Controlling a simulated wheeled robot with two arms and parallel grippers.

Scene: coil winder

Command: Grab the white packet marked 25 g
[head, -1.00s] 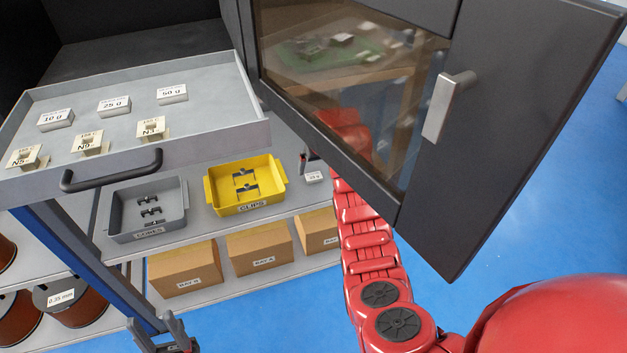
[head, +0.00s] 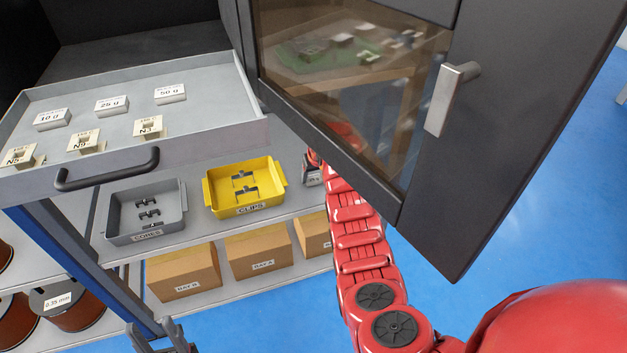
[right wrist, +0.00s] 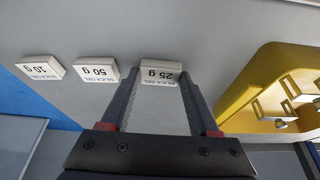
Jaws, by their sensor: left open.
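The white packet marked 25 g (right wrist: 160,72) stands on the grey shelf, beside the yellow bin, in the right wrist view; its label reads upside down. My right gripper (right wrist: 160,82) has its two fingers spread on either side of this packet; whether they touch it is hard to tell. In the head view the right gripper (head: 312,170) is small, right of the yellow bin, partly hidden by the cabinet door. Another white packet marked 25 g (head: 111,105) lies in the open drawer. My left gripper (head: 163,340) is open and empty at the bottom edge.
Packets marked 50 g (right wrist: 97,70) and 10 g (right wrist: 41,68) stand beside the shelf packet. The yellow clips bin (head: 212,200) and grey cores bin (head: 112,222) are on the shelf. The drawer (head: 200,139) and dark glazed door (head: 500,130) overhang the area.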

